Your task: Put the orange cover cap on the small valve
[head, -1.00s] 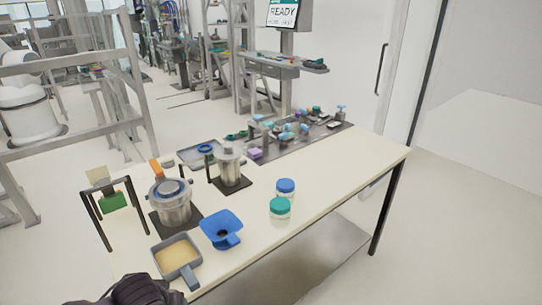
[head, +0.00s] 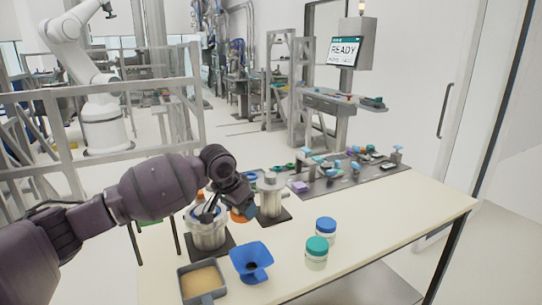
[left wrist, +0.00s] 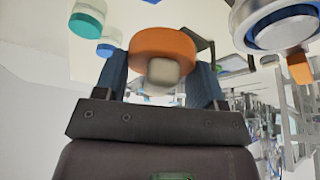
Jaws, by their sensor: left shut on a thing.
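In the left wrist view, my left gripper (left wrist: 160,72) is shut on the orange cover cap (left wrist: 150,42), a round disc with a pale knob between the fingers. In the head view the left gripper (head: 236,203) holds the cap (head: 243,215) above the table, between the steel pot with a blue ring (head: 208,236) and the smaller steel vessel (head: 270,196). Several small valve-like parts with light-blue handles (head: 397,149) stand on a dark mat (head: 375,172) at the back. I cannot tell which one is the small valve. My right gripper is not in view.
The table's right part is clear. A READY screen (head: 345,50) is behind.

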